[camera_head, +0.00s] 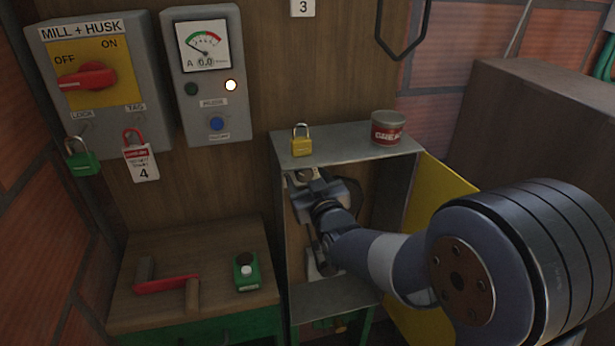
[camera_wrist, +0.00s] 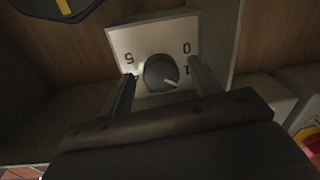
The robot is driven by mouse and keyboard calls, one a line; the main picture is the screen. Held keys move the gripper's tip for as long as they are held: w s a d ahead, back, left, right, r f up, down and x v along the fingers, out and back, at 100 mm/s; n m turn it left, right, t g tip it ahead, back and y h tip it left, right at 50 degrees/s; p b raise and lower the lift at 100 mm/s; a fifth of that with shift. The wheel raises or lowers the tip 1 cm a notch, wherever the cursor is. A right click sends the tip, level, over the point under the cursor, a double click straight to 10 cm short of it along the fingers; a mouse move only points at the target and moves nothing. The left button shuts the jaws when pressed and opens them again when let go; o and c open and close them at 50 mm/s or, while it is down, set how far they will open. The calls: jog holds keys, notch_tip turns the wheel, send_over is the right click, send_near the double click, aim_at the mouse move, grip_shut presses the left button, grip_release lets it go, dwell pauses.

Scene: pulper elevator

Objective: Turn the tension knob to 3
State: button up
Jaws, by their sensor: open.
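The tension knob (camera_wrist: 160,72) is dark and round, on a white dial plate (camera_wrist: 117,38) in the wrist view. The knob's pale pointer line aims toward the lower right of the picture, just below the 1. My gripper (camera_wrist: 164,84) is open, with one finger at each side of the knob. I cannot tell whether the fingers touch it. In the head view my gripper (camera_head: 305,183) reaches into the open grey cabinet (camera_head: 345,150), and the knob is mostly hidden there.
The yellow cabinet door (camera_head: 445,185) stands open at the right. A yellow padlock (camera_head: 301,143) and a tin (camera_head: 387,128) stand on the cabinet top.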

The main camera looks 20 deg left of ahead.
jog(key=shift+c, duration=0.2)
jog(key=c, duration=0.9)
jog(key=shift+c, duration=0.2)
jog(key=shift+f+b, duration=0.15)
jog(key=shift+b, duration=0.4)
jog(key=m+b, duration=0.2)
jog(key=b, duration=0.1)
jog(key=shift+f, duration=0.2)
jog(key=m+b, duration=0.4)
jog(key=b, duration=0.2)
jog(key=shift+a+m, duration=0.1)
jog(key=shift+m, duration=0.3)
jog(key=m+b, duration=0.4)
jog(key=b, duration=0.1)
jog(key=shift+m+t, duration=0.3)
jog(key=m+b, duration=0.4)
jog(key=shift+a+r, duration=0.1)
jog(key=shift+r, duration=0.15)
jog(key=shift+r+h, duration=0.1)
jog(key=shift+h, duration=0.2)
